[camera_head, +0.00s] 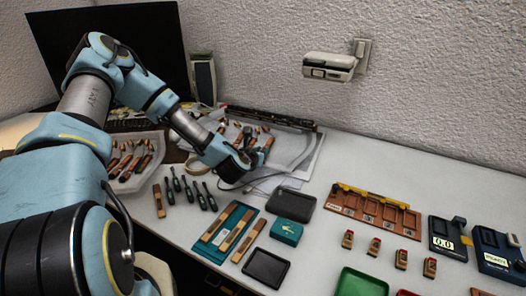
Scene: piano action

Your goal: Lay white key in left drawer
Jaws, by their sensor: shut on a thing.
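My gripper (246,168) is low over the back middle of the table, beside a pale tray (300,155) with several wood-coloured parts. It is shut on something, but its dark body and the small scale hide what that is. I cannot pick out a white key for certain. Below the table's front edge, a dark recess (205,262) shows in part, partly behind my arm. I cannot tell whether it is the left drawer.
A teal tray (205,240) with wooden strips, a teal box (287,231) and black trays (267,267) fill the front middle. An orange rack (375,209) is at right. Bare table lies behind it.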

